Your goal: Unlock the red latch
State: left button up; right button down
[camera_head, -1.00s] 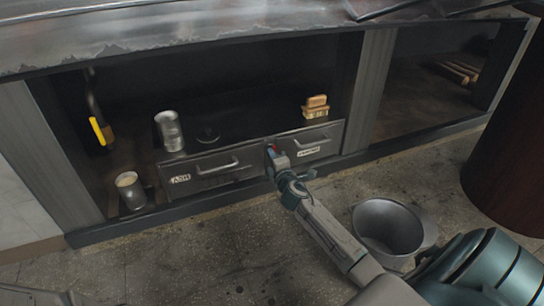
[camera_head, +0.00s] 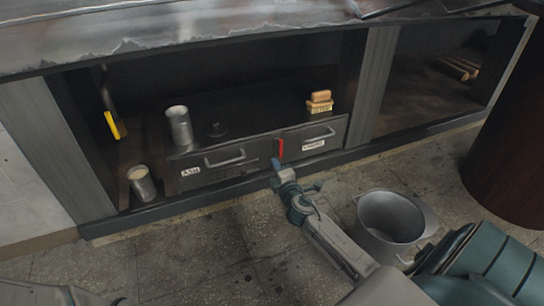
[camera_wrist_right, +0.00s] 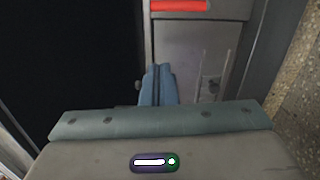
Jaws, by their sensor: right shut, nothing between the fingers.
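The red latch (camera_head: 280,147) stands upright on the front between the ASH drawer (camera_head: 205,174) and the smaller labelled drawer (camera_head: 312,140) to its right. My left gripper is not in view.
A metal bucket (camera_head: 390,217) stands on the floor beside my right arm. A metal canister (camera_head: 179,126) and a wooden brush (camera_head: 320,102) are on top of the drawer unit. A can (camera_head: 141,184) stands at left. The floor left of my arm is clear.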

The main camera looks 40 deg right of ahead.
jog(key=v, duration=0.3)
jog(key=shift+s, duration=0.15)
jog(key=shift+a, duration=0.1)
dwell(0.4)
